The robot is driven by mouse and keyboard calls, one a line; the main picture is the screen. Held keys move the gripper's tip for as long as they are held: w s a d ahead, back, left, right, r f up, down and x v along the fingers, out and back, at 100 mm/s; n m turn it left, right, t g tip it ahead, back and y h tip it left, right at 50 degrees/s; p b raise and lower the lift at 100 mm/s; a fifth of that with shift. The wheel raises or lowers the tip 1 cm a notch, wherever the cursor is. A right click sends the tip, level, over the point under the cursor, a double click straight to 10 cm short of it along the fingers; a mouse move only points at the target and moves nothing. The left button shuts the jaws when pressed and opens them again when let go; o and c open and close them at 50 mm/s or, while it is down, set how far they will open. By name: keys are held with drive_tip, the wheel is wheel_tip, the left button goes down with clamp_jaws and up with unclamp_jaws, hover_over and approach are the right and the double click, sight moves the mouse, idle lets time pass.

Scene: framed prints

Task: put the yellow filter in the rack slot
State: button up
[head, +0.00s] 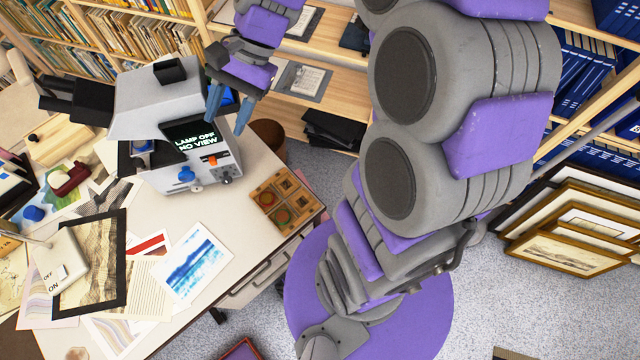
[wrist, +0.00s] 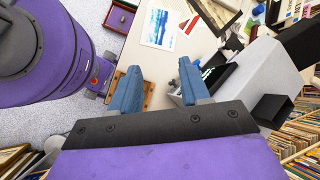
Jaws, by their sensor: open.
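The wooden rack (head: 285,201) lies on the table's right corner in the head view. It has several square compartments, with reddish and greenish round pieces in some. I cannot pick out a yellow filter for certain in either view. In the wrist view my gripper (wrist: 158,68) shows two blue fingers spread apart. The rack (wrist: 116,77) is partly hidden behind the left finger there. The instrument (wrist: 235,88) stands to the right of the fingers.
The instrument's screen (head: 195,137) reads "LAMP OFF NO VIEW"; an orange knob (head: 209,160) and a blue knob (head: 186,174) are below. Prints, including a blue one (head: 192,263), cover the table's left. Bookshelves (head: 115,30) stand behind; framed pictures (head: 570,225) lean at right.

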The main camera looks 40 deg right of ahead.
drive_tip(key=s+d+f+n+h, duration=0.2)
drive_tip(key=s+n, duration=0.3)
drive_tip(key=s, duration=0.5)
drive_tip(key=s+d+f+n+h, duration=0.2)
drive_tip(key=s+n+h, duration=0.3)
drive_tip(key=s, duration=0.5)
drive_tip(key=shift+d+f+h, duration=0.15)
drive_tip(key=shift+d+h, duration=0.15)
drive_tip(key=shift+d, duration=0.55)
